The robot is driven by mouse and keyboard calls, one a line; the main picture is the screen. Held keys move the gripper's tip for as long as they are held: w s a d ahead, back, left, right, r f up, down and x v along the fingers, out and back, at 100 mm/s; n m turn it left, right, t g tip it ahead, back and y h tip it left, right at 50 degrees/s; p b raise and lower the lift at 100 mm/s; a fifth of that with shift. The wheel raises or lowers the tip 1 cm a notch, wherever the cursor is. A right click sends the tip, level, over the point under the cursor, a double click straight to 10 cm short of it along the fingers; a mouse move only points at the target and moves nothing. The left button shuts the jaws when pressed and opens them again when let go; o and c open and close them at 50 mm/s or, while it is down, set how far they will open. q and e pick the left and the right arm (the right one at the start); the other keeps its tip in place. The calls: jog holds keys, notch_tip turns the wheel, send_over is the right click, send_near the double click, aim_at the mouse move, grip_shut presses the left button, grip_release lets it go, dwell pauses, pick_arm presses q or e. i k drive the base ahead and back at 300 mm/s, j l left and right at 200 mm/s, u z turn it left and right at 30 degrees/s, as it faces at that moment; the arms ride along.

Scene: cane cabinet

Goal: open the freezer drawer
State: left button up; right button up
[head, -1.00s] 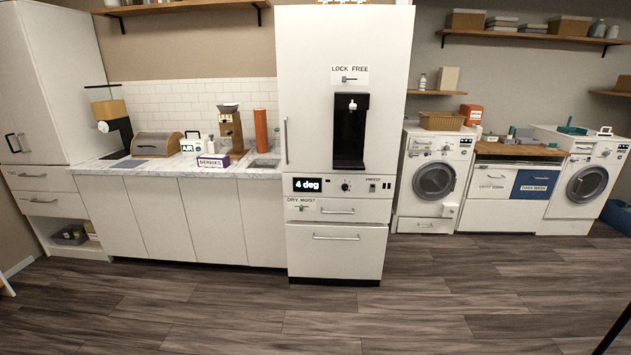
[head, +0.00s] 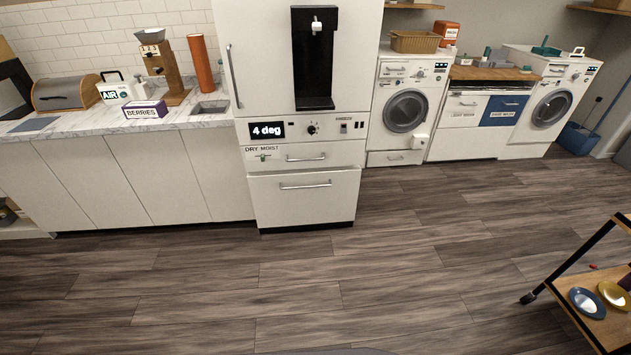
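The white fridge (head: 270,60) stands against the wall at the centre of the head view, with a black dispenser recess (head: 315,60) in its door. Below the door is a control panel with a "4 deg" display (head: 267,130) and a small dial. Under the panel is a shallow drawer (head: 306,157) marked DRY and MOIST, with a slider and a bar handle. The large bottom freezer drawer (head: 306,205) looks closed; its horizontal bar handle (head: 305,185) is near its top edge. Neither of my grippers is in view.
A wide stretch of wood floor (head: 300,280) in front of the fridge is clear. A trolley (head: 590,310) with plates stands at the lower right. Counter cabinets (head: 130,180) adjoin the fridge on the left, and a washing machine (head: 408,105) stands right.

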aim_at(319, 195)
jog(key=i+j+z, duration=0.25)
jog(key=i+z, duration=0.25)
jog(key=i+j+z, duration=0.45)
jog(key=i+j, duration=0.05)
jog(key=i, duration=0.1)
